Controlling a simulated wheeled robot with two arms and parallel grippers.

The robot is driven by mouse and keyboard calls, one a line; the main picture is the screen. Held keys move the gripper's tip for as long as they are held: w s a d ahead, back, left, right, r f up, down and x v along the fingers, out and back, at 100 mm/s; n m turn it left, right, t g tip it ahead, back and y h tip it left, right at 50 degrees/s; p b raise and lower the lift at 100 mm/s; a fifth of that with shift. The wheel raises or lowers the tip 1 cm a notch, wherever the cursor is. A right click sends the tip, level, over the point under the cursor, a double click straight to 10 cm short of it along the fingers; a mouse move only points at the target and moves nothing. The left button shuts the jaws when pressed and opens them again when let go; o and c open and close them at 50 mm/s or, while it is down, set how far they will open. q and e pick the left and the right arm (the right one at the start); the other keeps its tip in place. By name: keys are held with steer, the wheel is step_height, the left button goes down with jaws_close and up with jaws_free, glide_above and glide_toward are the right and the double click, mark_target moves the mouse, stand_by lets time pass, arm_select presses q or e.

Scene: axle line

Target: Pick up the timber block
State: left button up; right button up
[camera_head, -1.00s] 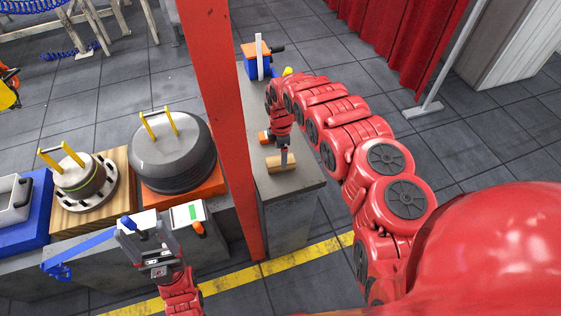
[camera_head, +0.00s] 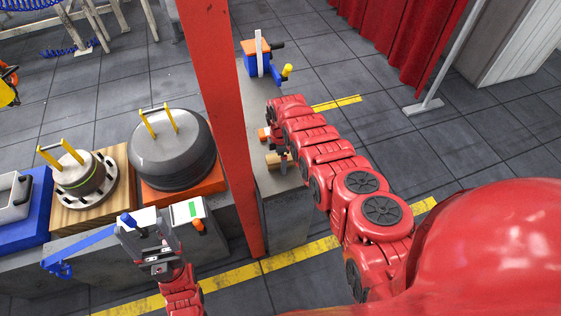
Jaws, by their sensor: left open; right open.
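The timber block (camera_head: 272,160) lies on the grey bench, to the right of the red post. Its right part is hidden by my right arm. My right gripper (camera_head: 283,158) is at the block, mostly hidden behind its own red arm. I cannot tell whether its fingers are around the block or only over it. My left gripper (camera_head: 160,266) is at the lower left, open, in front of the low grey bench and away from the block.
A red post (camera_head: 225,120) stands between the benches. A blue and orange device (camera_head: 258,60) with a grey upright is at the far end of the bench. A dark drum (camera_head: 172,150) and a slotted wheel (camera_head: 84,185) with yellow handles stand at the left.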

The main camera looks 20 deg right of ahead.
steer(key=shift+r, duration=0.1)
steer(key=shift+c, duration=0.2)
jaws_close()
steer(key=shift+r, duration=0.1)
